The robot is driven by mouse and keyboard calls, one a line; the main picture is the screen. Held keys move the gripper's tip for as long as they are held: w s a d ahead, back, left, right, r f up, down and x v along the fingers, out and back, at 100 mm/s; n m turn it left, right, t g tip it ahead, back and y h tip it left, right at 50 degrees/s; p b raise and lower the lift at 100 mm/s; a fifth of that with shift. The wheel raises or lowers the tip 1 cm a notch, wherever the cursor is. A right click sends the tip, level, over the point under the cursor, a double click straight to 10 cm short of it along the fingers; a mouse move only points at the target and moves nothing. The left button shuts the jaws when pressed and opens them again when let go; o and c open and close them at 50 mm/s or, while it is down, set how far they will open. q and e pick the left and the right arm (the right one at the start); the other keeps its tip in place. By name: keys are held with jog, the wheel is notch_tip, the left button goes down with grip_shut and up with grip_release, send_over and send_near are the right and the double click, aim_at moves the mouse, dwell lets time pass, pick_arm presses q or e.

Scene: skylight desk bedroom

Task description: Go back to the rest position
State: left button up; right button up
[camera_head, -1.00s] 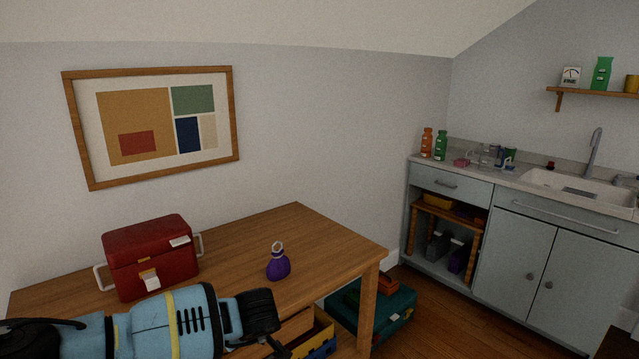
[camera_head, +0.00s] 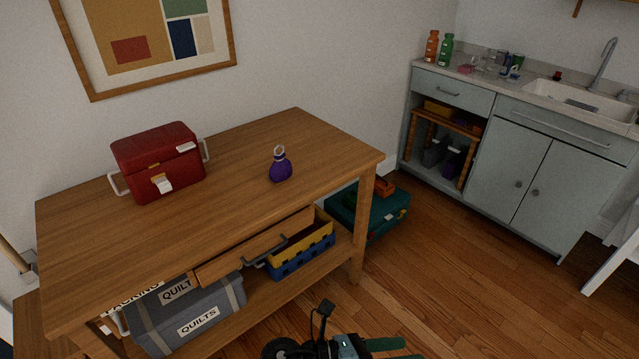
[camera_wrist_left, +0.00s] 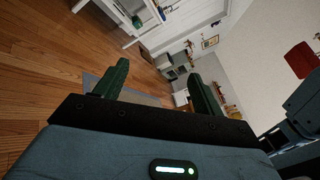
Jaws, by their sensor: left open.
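My left gripper (camera_head: 408,350) shows at the bottom edge of the head view, low in front of the desk, with its green fingers pointing right. In the left wrist view the two green fingers of the left gripper (camera_wrist_left: 158,72) stand apart with nothing between them, over a background of floor and distant furniture. The gripper is open, empty and clear of the desk. The rest of the left arm is mostly below the head view. My right gripper is in neither view.
The wooden desk (camera_head: 240,150) carries a red box (camera_head: 160,165) and a purple flask (camera_head: 280,167). Its drawer (camera_head: 255,247) is pulled out. A grey quilts bin (camera_head: 190,312) and a yellow-blue crate (camera_head: 303,250) sit below. Wooden floor (camera_head: 450,270) lies clear to the right.

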pick_arm(q)
jog(key=a+f+n+t+y+p, duration=0.1)
jog(key=a+f+n+t+y, duration=0.35)
jog(key=a+n, duration=0.7)
jog(key=a+f+n+t+y+p, duration=0.15)
jog(key=a+n+t+y, duration=0.55)
jog(key=n, duration=1)
jog(key=s+a+f+n+g+y, duration=0.2)
jog(key=s+a+f+n, duration=0.3)
jog(key=s, duration=0.4)
jog(key=s+a+f+n+g+y, duration=0.2)
jog(key=s+a+f+n, duration=0.3)
jog(key=s+a+n, duration=0.2)
jog(key=s+a, duration=0.2)
jog(key=a, duration=0.1)
jog(key=shift+f+n, duration=0.35)
jog(key=shift+f, duration=0.05)
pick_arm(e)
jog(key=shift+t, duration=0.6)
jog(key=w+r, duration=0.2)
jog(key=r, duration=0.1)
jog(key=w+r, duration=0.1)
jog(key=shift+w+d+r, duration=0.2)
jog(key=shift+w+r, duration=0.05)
pick_arm(q)
jog(key=shift+s+g, duration=0.1)
jog(key=shift+g, duration=0.15)
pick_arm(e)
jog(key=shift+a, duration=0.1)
